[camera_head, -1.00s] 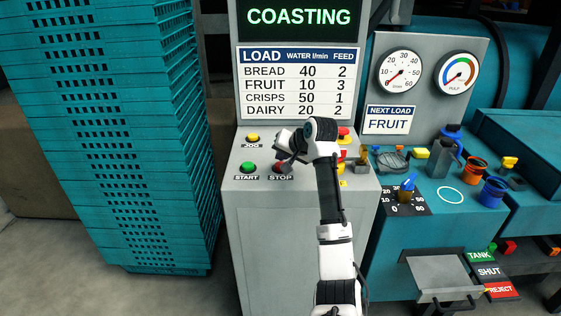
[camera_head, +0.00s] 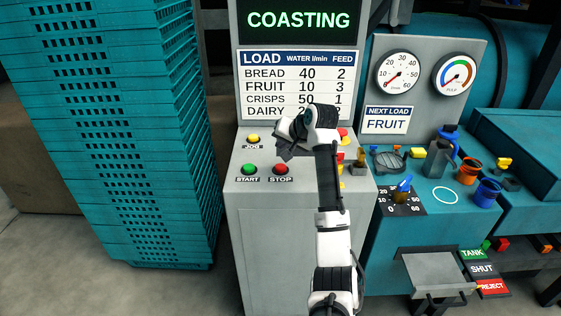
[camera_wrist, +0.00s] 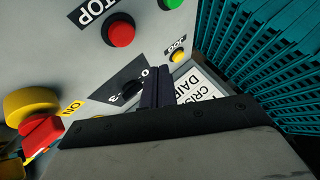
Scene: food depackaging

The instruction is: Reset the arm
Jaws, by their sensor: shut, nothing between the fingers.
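My gripper (camera_head: 287,151) is shut and empty, held above the top of the grey control console (camera_head: 300,215). Its dark fingers (camera_wrist: 160,92) are pressed together in the wrist view. The red STOP button (camera_head: 280,169) is just below the fingers in the head view and stands clear of them; it also shows in the wrist view (camera_wrist: 121,34). The green START button (camera_head: 249,168) and yellow JOG button (camera_head: 253,139) are to the left. A dark knob (camera_wrist: 130,92) on a black plate shows beside the fingers in the wrist view.
The display (camera_head: 302,20) reads COASTING above a load table (camera_head: 290,75), partly covered by my arm. Stacked teal crates (camera_head: 120,130) stand left. A teal bench (camera_head: 410,235) with a dial, bottle and cups stands right. A red and yellow switch (camera_wrist: 38,125) is near my gripper.

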